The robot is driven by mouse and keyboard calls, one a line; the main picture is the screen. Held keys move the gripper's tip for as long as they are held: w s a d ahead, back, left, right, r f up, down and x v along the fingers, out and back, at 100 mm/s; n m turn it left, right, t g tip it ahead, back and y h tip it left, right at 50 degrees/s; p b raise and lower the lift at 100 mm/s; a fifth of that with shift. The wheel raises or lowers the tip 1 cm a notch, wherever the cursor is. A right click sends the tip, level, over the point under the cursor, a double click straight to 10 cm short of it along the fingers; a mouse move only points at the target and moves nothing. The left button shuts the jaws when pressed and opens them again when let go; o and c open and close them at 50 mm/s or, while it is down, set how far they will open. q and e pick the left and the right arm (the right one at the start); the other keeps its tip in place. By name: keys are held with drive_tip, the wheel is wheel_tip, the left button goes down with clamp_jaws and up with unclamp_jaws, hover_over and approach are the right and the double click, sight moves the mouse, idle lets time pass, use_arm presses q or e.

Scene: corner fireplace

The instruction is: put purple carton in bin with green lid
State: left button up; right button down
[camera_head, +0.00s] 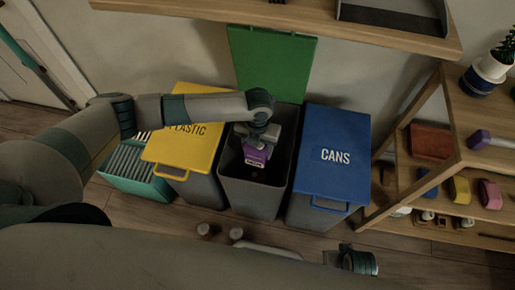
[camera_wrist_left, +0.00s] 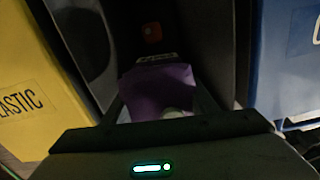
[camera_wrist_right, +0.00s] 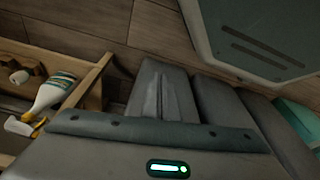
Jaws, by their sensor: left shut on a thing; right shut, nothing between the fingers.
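The purple carton (camera_head: 256,154) is in my left gripper (camera_head: 255,146), which is shut on it. They are at the mouth of the grey bin (camera_head: 254,198), whose green lid (camera_head: 271,63) stands open behind it. In the left wrist view the purple carton (camera_wrist_left: 158,92) sits between the fingers, over the dark inside of the bin. A small red thing (camera_wrist_left: 152,32) shows inside the bin beyond it. My right gripper (camera_wrist_right: 163,100) is low in front of the bins in its wrist view, shut and empty.
A yellow-lidded plastic bin (camera_head: 185,145) stands left of the open bin and a blue cans bin (camera_head: 332,155) right. A teal crate (camera_head: 136,180) is at far left. A wooden shelf (camera_head: 455,150) with several items is at right. Another wooden shelf (camera_head: 290,16) overhangs the bins.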

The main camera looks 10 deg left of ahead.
use_arm(q)
drive_tip(key=o, duration=1.1)
drive_tip(key=shift+r, duration=0.1)
wheel_tip(320, 180, up, 17)
drive_tip(key=shift+p, duration=0.4)
use_arm(e)
drive_tip(key=shift+x, duration=0.95)
use_arm(q)
drive_tip(key=shift+r, duration=0.1)
use_arm(e)
drive_tip(key=shift+s+d, duration=0.1)
drive_tip(key=shift+s, duration=0.1)
